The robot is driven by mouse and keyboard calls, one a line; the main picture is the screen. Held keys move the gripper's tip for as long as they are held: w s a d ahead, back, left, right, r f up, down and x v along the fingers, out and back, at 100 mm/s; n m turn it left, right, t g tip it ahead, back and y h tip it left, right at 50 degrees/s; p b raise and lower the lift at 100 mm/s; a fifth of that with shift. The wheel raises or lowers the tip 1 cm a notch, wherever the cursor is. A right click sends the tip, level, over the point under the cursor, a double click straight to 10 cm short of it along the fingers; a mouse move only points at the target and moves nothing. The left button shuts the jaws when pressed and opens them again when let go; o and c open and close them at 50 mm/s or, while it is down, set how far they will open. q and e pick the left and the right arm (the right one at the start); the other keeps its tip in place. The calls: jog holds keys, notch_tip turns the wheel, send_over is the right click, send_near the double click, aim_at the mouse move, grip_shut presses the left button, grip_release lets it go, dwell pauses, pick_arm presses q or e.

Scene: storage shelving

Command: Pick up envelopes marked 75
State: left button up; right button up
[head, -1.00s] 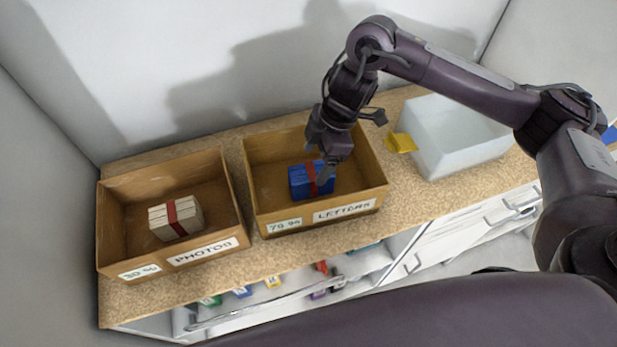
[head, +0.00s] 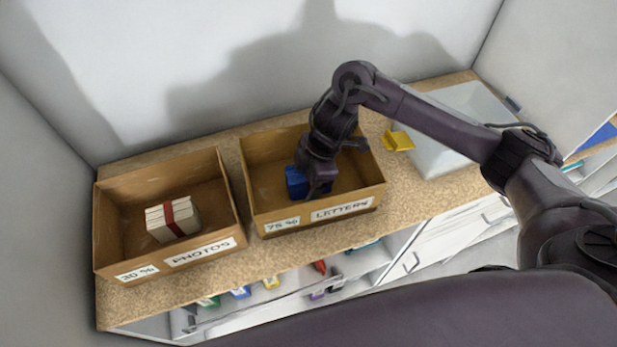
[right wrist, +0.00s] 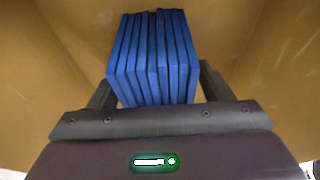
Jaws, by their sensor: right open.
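A bundle of blue envelopes (head: 294,182) stands in the cardboard box labelled LETTERS and 75 % (head: 258,215). My right gripper (head: 318,190) is down inside this box over the bundle and hides most of it. In the right wrist view the blue envelopes (right wrist: 153,55) stand on edge side by side. The open fingers of my right gripper (right wrist: 155,88) show at the left and right of their near end. I cannot tell whether the fingers touch them. My left gripper is not in view.
A left box (head: 105,225), labelled PHOTOS and 30 %, holds a pale bundle (head: 160,222) with a red band. A yellow object (head: 397,141) lies on the counter beside a pale translucent bin (head: 440,155). A shelf below holds several small coloured items.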

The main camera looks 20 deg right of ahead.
jog(key=shift+f, duration=0.3)
dwell(0.4)
jog(key=shift+c, duration=0.3)
jog(key=c, duration=1.1)
jog(key=shift+r, duration=0.1)
